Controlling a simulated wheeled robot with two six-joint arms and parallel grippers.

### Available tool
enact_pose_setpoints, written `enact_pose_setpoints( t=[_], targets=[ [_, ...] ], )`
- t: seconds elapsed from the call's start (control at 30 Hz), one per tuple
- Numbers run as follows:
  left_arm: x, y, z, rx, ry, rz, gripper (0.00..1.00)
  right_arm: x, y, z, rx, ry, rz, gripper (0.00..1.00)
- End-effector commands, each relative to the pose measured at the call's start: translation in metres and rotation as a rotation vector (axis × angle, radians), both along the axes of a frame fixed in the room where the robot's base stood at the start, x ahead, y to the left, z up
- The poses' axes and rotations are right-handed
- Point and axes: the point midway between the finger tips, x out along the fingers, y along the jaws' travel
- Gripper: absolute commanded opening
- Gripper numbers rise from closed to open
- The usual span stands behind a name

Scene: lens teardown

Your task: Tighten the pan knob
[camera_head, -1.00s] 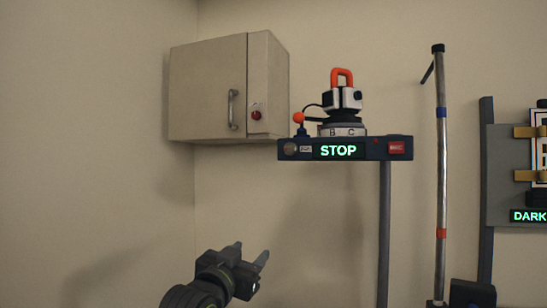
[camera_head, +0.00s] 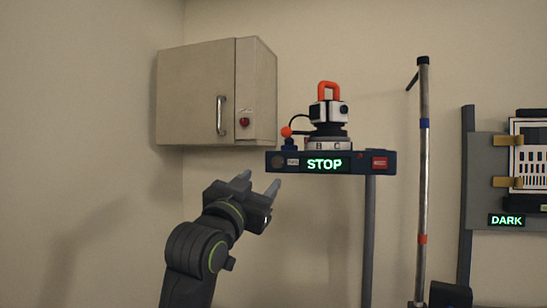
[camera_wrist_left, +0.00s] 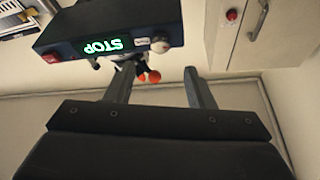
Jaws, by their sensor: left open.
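The pan knob (camera_head: 277,162) is a small round knob at the left end of the dark panel's front, beside a small white label (camera_head: 292,162). The panel (camera_head: 323,164) shows a green STOP sign. In the left wrist view, where the scene is upside down, the knob (camera_wrist_left: 160,45) is pale and round. My left gripper (camera_head: 260,181) is open and empty, just below and left of the knob in the head view. In the wrist view, its two fingers (camera_wrist_left: 158,78) point toward the knob's end of the panel, with no visible contact. My right gripper is out of view.
A scanner-like device (camera_head: 328,110) with an orange handle stands on the panel. An orange-ball lever (camera_head: 286,132) stands near its left end. A wall cabinet (camera_head: 190,95) is up left. A support post (camera_head: 369,240) and a striped pole (camera_head: 423,180) stand right.

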Motion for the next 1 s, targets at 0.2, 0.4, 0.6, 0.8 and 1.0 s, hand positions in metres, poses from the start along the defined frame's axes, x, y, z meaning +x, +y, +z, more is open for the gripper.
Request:
enact_pose_setpoints(
  t=[0.2, 0.4, 0.6, 0.8, 1.0],
  targets=[
    [0.031, -0.014, 0.017, 0.001, 0.004, 0.000, 0.49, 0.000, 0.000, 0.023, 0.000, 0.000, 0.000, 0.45],
    [0.053, -0.024, 0.026, 0.001, 0.001, 0.001, 0.49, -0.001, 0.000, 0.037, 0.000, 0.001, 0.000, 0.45],
    [0.066, -0.029, 0.030, 0.001, 0.000, 0.000, 0.49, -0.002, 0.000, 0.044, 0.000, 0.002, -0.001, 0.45],
    [0.069, -0.031, 0.029, 0.001, 0.001, 0.001, 0.49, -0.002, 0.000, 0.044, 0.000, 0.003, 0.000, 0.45],
    [0.068, -0.031, 0.029, 0.001, 0.000, 0.000, 0.46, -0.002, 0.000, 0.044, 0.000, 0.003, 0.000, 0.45]
  ],
)
